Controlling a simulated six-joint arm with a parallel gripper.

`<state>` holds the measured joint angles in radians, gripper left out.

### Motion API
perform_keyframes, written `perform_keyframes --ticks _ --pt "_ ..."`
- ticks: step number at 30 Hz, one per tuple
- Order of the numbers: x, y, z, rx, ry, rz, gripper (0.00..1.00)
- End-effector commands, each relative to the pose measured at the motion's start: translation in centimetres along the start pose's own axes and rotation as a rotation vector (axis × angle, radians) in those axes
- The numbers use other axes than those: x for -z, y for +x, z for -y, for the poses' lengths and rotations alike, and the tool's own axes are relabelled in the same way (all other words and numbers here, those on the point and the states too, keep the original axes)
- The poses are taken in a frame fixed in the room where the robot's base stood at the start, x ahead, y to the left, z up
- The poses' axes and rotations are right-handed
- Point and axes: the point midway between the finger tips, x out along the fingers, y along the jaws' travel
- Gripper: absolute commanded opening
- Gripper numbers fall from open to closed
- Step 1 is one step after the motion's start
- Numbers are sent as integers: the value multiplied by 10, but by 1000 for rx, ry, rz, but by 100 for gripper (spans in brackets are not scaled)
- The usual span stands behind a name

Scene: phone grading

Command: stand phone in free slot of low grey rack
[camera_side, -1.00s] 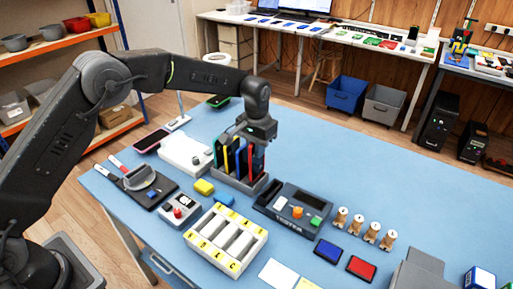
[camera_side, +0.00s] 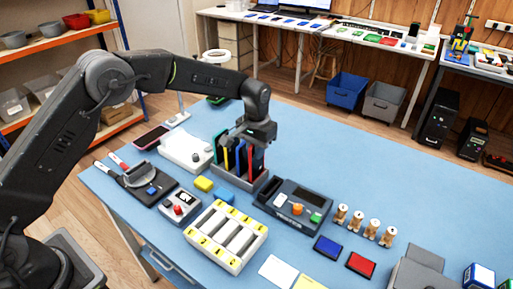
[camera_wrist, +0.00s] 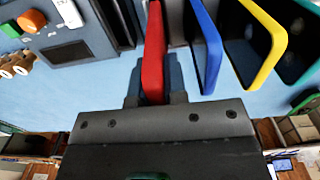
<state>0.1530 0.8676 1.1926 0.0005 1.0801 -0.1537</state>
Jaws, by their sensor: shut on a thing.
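My gripper (camera_side: 254,138) is over the right end of the low grey rack (camera_side: 238,181). It is shut on a red-edged phone (camera_wrist: 153,55), held upright between the two fingers in the wrist view. In the side view this phone (camera_side: 250,158) is at the rack's right end; I cannot tell whether its lower edge is seated in a slot. A blue-edged phone (camera_wrist: 207,45), a yellow-edged phone (camera_wrist: 264,40) and a green-edged phone (camera_wrist: 304,98) stand upright beside it. The gripper partly hides the phones' tops in the side view, and the slot floors are hidden.
A dark console (camera_side: 293,204) with orange and green buttons stands close right of the rack. A white tray (camera_side: 226,236) is nearer the front.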

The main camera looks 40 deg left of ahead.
Motion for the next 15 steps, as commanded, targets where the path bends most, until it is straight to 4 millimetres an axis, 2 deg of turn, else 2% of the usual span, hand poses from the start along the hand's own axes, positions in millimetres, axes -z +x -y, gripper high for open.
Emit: perform_keyframes --ticks 15 --pt "0 5 0 0 0 0 0"
